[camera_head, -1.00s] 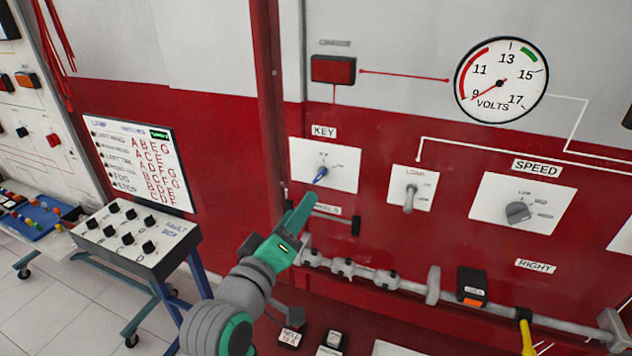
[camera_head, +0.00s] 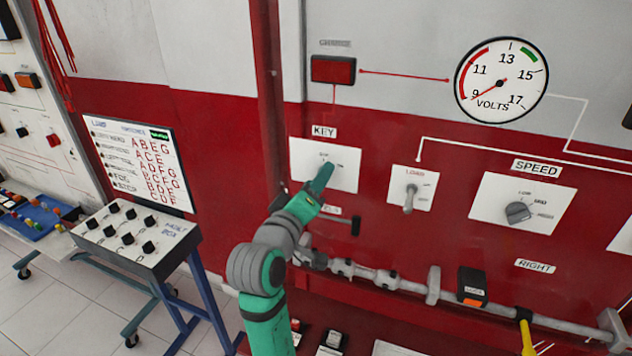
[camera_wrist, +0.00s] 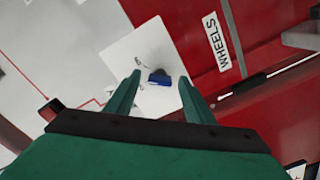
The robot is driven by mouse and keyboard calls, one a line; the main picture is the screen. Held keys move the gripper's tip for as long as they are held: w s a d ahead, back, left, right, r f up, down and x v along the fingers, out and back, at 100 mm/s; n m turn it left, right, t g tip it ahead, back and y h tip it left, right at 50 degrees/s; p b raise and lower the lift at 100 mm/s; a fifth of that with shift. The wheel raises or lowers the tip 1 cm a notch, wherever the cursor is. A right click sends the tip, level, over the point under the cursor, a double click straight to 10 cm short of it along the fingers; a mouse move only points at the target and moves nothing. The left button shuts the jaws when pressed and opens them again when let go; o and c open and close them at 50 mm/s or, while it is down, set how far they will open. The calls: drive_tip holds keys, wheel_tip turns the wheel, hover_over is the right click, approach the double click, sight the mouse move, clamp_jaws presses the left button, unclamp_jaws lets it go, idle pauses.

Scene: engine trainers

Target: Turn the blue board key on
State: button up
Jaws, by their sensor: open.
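The blue key (camera_wrist: 160,78) shows in the wrist view on its white plate (camera_wrist: 133,52), ahead of my gripper and in the gap between the two fingers. In the head view the plate (camera_head: 346,179) is under the KEY label, and my gripper (camera_head: 322,178) covers the key there. My gripper (camera_wrist: 160,88) is open, with its green fingers on either side of the key's line. I cannot tell whether the fingertips touch the plate.
A toggle switch plate (camera_head: 411,188) and the SPEED knob plate (camera_head: 522,203) are to the right. A dark handle (camera_head: 352,226) juts out below the key plate. A grey pipe (camera_head: 380,278) runs lower along the red board. The fault box (camera_head: 135,238) stands at the left.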

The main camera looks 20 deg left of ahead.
drive_tip(key=shift+c, duration=0.5)
drive_tip(key=c, duration=0.9)
drive_tip(key=shift+m, duration=2.4)
drive_tip(key=shift+c, duration=0.2)
drive_tip(key=o, duration=1)
drive_tip(key=shift+o, duration=0.2)
drive_tip(key=s, duration=1)
drive_tip(key=shift+s+a, duration=0.2)
drive_tip(key=shift+s, duration=0.15)
